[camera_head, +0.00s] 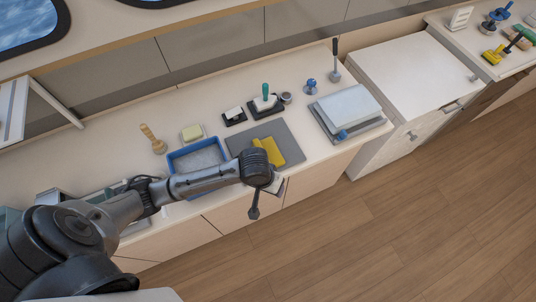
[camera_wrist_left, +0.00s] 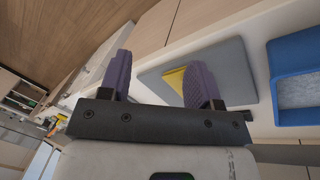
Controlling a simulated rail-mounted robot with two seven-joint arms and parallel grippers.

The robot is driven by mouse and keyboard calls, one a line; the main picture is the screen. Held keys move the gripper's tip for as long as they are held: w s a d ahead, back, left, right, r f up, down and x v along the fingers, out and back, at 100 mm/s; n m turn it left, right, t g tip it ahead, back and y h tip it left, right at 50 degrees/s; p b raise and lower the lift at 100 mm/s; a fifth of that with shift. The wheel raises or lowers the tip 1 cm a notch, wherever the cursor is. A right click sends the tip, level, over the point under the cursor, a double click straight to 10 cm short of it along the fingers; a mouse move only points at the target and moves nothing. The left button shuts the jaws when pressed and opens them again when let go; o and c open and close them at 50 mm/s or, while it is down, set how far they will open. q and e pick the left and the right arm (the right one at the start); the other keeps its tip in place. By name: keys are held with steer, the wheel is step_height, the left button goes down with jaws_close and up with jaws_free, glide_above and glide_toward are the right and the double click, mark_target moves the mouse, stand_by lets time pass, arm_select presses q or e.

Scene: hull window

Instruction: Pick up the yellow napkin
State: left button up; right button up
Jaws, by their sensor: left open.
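The yellow napkin (camera_head: 270,150) lies on a flat grey mat (camera_head: 290,146) on the counter, partly hidden by my left wrist in the head view. In the left wrist view, part of the napkin (camera_wrist_left: 175,79) shows on the mat (camera_wrist_left: 228,66), partly behind one finger. My left gripper (camera_head: 266,194) is over the counter's front edge, in front of the mat. In the left wrist view, its fingers (camera_wrist_left: 160,78) are spread apart with nothing between them in contact, and the napkin is apart from them. My right gripper is in neither view.
A blue tray (camera_head: 176,167) stands left of the mat. A wooden-handled brush (camera_head: 152,138) and a yellow sponge (camera_head: 192,132) are behind it. Small tools stand behind the mat. A light blue folded cloth (camera_head: 347,105) lies on a grey base to the right.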

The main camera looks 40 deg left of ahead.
arm_select(q)
steer(key=w+a+n+g+y+b, duration=0.1)
steer(key=w+a+n, duration=0.3)
steer(key=w+a, duration=0.15)
step_height(320, 180, up, 4)
steer(key=n+g+y+b, duration=0.1)
steer(key=n+b, duration=0.1)
steer(key=n, duration=0.4)
glide_above(260, 143)
steer(key=s+d, duration=0.3)
steer(key=f, duration=0.7)
steer(key=shift+w+a, duration=0.2)
steer(key=shift+w, duration=0.1)
steer(key=shift+d+f, duration=0.2)
steer(key=shift+f, duration=2.95)
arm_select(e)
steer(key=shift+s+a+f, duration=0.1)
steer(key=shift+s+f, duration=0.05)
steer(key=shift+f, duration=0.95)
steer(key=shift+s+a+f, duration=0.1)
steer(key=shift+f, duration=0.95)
arm_select(q)
steer(key=c, duration=1)
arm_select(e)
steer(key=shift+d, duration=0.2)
